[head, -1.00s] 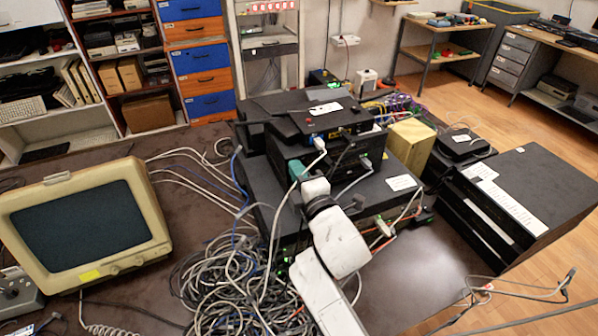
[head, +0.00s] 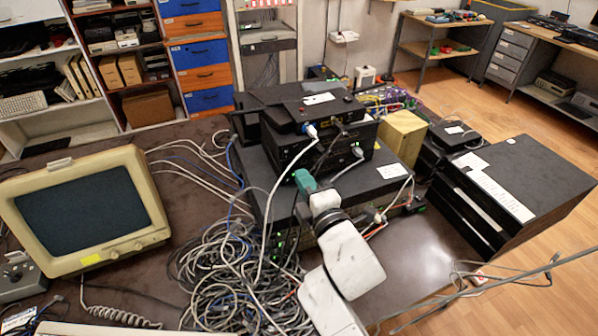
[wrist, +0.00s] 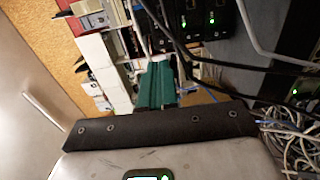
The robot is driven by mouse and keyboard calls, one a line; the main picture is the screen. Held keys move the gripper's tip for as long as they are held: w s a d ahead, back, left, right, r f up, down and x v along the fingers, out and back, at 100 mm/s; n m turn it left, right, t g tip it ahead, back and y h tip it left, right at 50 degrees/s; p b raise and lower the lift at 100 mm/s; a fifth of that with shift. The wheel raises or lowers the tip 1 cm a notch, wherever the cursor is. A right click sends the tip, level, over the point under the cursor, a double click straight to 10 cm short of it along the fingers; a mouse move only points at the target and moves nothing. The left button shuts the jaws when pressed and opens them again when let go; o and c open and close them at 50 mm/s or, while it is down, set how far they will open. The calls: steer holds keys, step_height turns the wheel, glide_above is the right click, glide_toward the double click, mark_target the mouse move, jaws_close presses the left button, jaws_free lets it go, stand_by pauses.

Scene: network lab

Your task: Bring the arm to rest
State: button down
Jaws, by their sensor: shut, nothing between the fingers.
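My white arm reaches up from the lower middle of the head view over the table. My gripper (head: 303,180) has teal fingers and is in front of the stacked black network devices (head: 335,200). In the wrist view the teal fingers (wrist: 156,85) lie together, shut, with nothing between them. Dark and white cables (wrist: 183,45) pass close beside and beyond the fingertips there. Whether any cable touches them I cannot tell.
A large tangle of grey cables (head: 225,275) lies left of my arm. A beige monitor (head: 85,212) stands at the left, and a black cabinet (head: 515,195) at the right. Loose cables (head: 480,285) cross the lower right. Some table surface (head: 430,255) right of my arm is bare.

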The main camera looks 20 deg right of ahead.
steer(key=s, duration=0.5)
steer(key=shift+s+r+b, duration=0.1)
steer(key=shift+s+b, duration=0.25)
steer(key=shift+s, duration=0.05)
